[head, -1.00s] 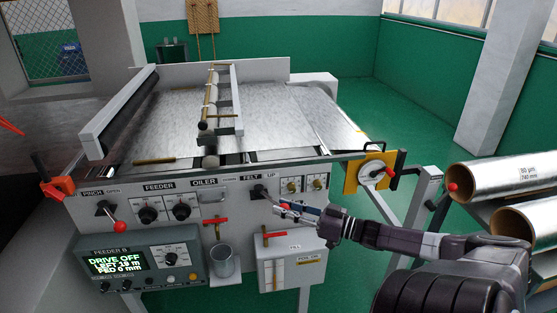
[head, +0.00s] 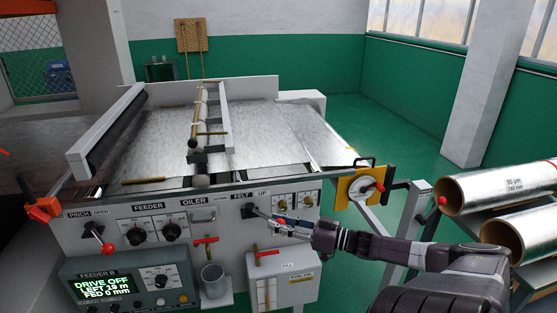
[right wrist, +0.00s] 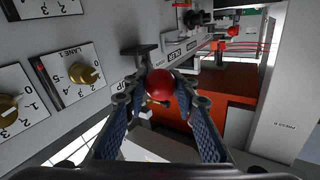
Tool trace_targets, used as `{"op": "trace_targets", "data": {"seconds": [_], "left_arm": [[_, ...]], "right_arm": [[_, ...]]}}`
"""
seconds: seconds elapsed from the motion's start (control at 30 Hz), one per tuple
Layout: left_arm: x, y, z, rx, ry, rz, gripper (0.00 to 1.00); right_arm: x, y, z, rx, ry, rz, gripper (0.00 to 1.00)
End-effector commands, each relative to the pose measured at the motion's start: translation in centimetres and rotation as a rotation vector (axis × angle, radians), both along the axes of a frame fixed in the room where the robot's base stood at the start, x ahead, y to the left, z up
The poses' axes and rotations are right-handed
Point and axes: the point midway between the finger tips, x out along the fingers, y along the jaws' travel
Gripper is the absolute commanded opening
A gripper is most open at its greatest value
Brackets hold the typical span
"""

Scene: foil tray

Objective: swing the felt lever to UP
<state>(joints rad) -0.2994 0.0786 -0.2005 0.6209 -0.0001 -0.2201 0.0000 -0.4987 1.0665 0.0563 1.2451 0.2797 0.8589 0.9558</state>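The felt lever (head: 249,211) is on the machine's front panel, under the FELT label, with UP printed to the right. Its black base shows in the head view, and its arm points right and outward. My right gripper (head: 272,217) is at the lever's outer end. In the right wrist view the lever's red ball knob (right wrist: 160,82) sits between the fingertips of my right gripper (right wrist: 160,88), which close on it from both sides. The fingers partly hide the lever arm in the head view. My left gripper is not in view.
Brass lane knobs (head: 307,201) sit just right of the lever. Red-handled taps, a metal cup (head: 213,281) and a white box (head: 282,284) are below. The pinch lever (head: 97,237) is far left. Foil rolls (head: 500,190) lie at right.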

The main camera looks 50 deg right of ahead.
Motion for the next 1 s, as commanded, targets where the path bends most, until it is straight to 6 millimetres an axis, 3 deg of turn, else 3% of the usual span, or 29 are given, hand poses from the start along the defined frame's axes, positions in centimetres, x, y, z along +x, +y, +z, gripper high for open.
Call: {"op": "trace_targets", "data": {"seconds": [0.03, 0.33, 0.7, 1.0], "left_arm": [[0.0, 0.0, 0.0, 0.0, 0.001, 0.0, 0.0], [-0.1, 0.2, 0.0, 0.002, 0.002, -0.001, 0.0], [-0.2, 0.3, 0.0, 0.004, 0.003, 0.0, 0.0], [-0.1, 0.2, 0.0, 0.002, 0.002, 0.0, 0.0]], "right_arm": [[0.4, -1.1, 0.6, -0.004, -0.006, -0.025, 0.29], [0.2, -0.9, 0.3, -0.002, -0.001, -0.021, 0.6], [-0.3, -0.7, 0.1, 0.0, 0.002, -0.015, 0.6], [-4.0, -1.8, -0.1, -0.001, 0.005, -0.016, 0.6]]}}
